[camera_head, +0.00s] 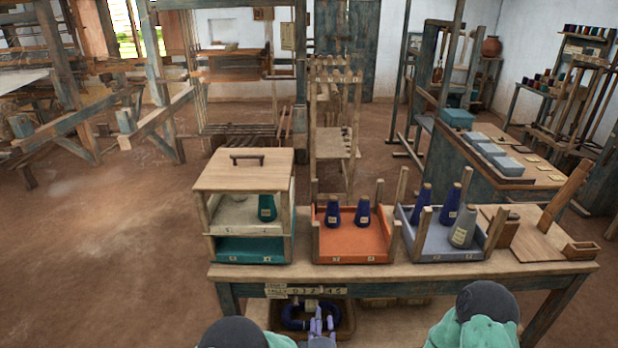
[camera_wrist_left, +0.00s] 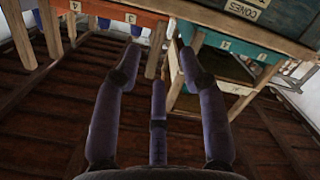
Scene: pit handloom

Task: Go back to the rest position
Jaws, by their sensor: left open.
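My left gripper (camera_head: 318,322) is low at the front of the work table (camera_head: 420,275), in front of the table's underside and a basket. In the left wrist view my left gripper (camera_wrist_left: 160,55) has its purple fingers spread apart with nothing between them. Beyond the fingertips the wrist view shows the orange tray (camera_wrist_left: 130,13) and the teal tray (camera_wrist_left: 225,45), seen tilted. My right gripper is not in view; only a teal and dark part of my right side shows at the bottom of the head view.
On the table stand a wooden box with a lid (camera_head: 243,172), an orange tray (camera_head: 352,250) with two blue cones, and a lilac tray (camera_head: 440,246) with cones. A wooden stand (camera_head: 530,235) is at the right. A basket (camera_head: 345,325) sits beneath. Open floor (camera_head: 110,260) lies left.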

